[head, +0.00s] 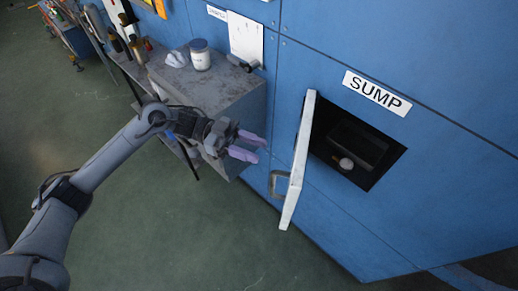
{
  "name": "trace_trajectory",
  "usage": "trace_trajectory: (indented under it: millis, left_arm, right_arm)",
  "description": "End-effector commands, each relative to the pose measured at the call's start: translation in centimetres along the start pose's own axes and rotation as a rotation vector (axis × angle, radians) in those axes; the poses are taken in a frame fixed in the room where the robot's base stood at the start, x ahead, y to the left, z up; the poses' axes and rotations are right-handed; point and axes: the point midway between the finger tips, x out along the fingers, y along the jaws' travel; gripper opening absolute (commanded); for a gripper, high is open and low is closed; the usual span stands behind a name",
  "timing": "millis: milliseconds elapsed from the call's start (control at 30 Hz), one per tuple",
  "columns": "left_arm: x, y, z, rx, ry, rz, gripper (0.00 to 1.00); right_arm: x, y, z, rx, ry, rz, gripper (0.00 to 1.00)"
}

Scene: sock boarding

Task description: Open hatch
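The hatch (299,165) is a white panel standing swung out at the left side of a dark square opening (385,172) in the blue wall, below a white SUMP sign (376,92). Its grey handle (279,184) is on the panel's left face. My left gripper (261,150) has purple fingers spread apart with nothing between them. In the picture it is left of the hatch panel and above the handle, apart from both. Inside the opening are a dark box-like part (356,143) and a small round pale thing (346,164). My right gripper is not in view.
A grey bench (225,90) behind my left gripper holds a white-labelled jar (200,56) and a crumpled white thing (175,59). Green floor (180,235) is clear below the hatch.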

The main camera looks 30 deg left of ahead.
Motion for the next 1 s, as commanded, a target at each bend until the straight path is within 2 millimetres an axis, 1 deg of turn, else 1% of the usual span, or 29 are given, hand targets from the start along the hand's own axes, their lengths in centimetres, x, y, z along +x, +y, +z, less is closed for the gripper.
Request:
trace_trajectory:
  millis: [600, 800, 1000]
  left_arm:
    - [-4.3, -0.1, 0.1, -0.001, -0.001, -0.001, 0.39]
    - [-5.1, -0.1, 0.0, -0.001, -0.001, 0.0, 0.39]
    - [-5.2, -0.1, 0.0, -0.001, 0.0, 0.0, 0.39]
  right_arm:
    - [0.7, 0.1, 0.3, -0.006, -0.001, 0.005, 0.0]
    - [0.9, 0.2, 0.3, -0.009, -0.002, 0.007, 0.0]
    - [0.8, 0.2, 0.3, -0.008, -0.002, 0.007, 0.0]
